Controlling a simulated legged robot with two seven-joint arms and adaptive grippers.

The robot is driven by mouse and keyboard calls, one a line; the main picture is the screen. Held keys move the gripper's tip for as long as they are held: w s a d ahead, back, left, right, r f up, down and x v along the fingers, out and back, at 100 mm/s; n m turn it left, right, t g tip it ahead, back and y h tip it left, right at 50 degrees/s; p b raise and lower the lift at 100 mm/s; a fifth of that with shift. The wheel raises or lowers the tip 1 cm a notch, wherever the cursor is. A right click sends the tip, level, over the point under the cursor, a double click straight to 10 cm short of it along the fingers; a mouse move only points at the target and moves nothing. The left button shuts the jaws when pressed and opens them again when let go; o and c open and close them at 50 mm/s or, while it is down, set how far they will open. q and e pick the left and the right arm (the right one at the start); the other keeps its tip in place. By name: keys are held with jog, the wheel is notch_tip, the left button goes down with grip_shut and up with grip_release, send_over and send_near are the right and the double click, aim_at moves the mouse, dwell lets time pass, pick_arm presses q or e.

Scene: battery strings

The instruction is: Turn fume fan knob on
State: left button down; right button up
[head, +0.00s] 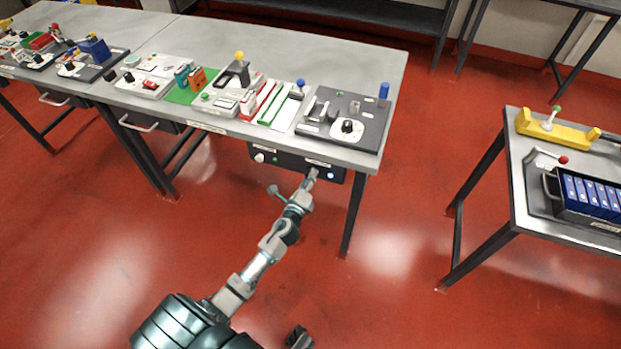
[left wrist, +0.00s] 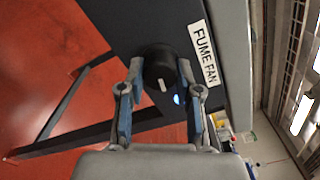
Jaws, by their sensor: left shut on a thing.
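The fume fan knob (left wrist: 160,68) is round and black with a white pointer mark, in the left wrist view. It sits on a dark panel (left wrist: 125,22) beside a white "FUME FAN" label (left wrist: 203,53). A small blue light (left wrist: 177,98) glows next to the knob. My left gripper (left wrist: 160,80) is shut on the knob, one finger at each side. In the head view, my left gripper (head: 311,177) is at the right part of the dark panel (head: 290,163) under the table's front edge, and it hides the knob.
The grey table (head: 225,45) above the panel carries several device boards, including a dark one (head: 325,135) at its right end. A side table (head: 520,190) at right holds a yellow fixture (head: 550,131) and a blue battery tray (head: 590,195). Red floor between the tables is clear.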

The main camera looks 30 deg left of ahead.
pick_arm(q)
jog(key=shift+a+r+n, duration=0.2)
jog(key=shift+a+n, duration=0.05)
jog(key=shift+n, duration=0.75)
jog(key=c, duration=1)
grip_release()
jog(key=shift+o, duration=1.1)
jog(key=shift+a+f, duration=0.1)
jog(key=shift+f, duration=0.1)
jog(key=v, duration=1.2)
